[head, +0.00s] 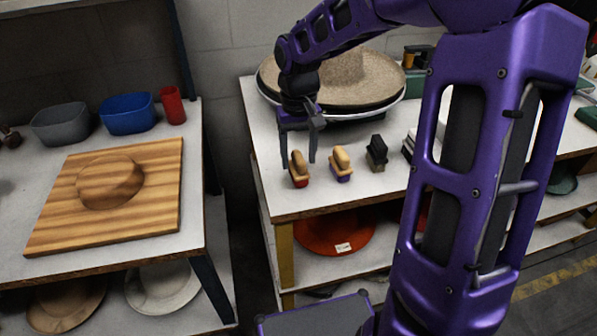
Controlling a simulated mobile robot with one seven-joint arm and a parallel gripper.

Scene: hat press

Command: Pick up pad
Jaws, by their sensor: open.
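Several small hand pads stand in a row near the front edge of the right-hand white table (330,199). The leftmost pad (300,182) has a wooden handle and a red underside. Beside it is a pad (341,163) with a wooden handle and a purple underside, then a black pad (377,152). My gripper (298,163) points down with its fingers apart. Its fingertips appear on either side of the red-bottomed pad's handle. I cannot tell whether they touch it or how far above the table they are.
A tan felt hat (345,76) sits on a round plate behind the pads. The left table holds a wooden hat-form board (150,208), a grey bin (61,124), a blue bin (128,113) and a red cup (173,105). A gap separates the tables.

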